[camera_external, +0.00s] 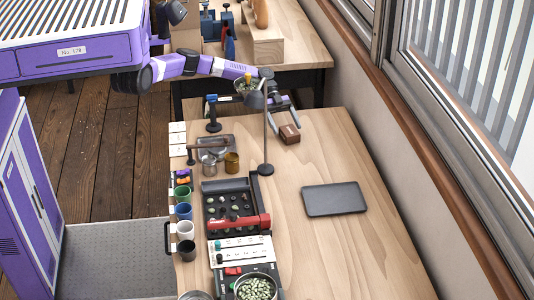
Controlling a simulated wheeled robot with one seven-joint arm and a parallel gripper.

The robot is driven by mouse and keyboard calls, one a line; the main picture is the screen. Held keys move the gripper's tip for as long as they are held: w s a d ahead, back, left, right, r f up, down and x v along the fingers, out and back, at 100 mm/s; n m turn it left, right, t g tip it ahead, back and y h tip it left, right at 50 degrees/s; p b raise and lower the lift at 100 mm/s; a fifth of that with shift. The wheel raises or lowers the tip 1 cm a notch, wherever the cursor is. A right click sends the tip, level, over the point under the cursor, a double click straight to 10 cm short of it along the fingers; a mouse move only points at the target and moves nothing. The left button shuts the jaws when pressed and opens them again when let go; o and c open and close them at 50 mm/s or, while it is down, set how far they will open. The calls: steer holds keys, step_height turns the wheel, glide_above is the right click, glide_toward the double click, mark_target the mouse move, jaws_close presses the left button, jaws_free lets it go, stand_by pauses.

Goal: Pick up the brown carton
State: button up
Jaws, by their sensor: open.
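A small dark brown carton (289,134) with a pale mark on it sits on the near wooden table, toward its far end. My gripper (286,116) is at the end of the purple arm, reaching in from the upper left. Its fingers are spread open and point toward the carton, just behind and above it in the picture. Whether they touch it cannot be told. A desk lamp stands in front of part of my wrist and hides some of it.
The lamp's pole (266,135) rises close left of the carton. Metal cups (231,162), a scale and a black tray of samples (232,205) line the left side. A dark flat slab (334,199) lies to the right. The tabletop right of the carton is clear.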

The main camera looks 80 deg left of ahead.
mark_target(288, 128)
steer(key=shift+x, duration=1.75)
steer(key=shift+w+f, duration=0.1)
steer(key=shift+w, duration=0.05)
steer(key=c, duration=1.5)
steer(key=shift+a, duration=0.1)
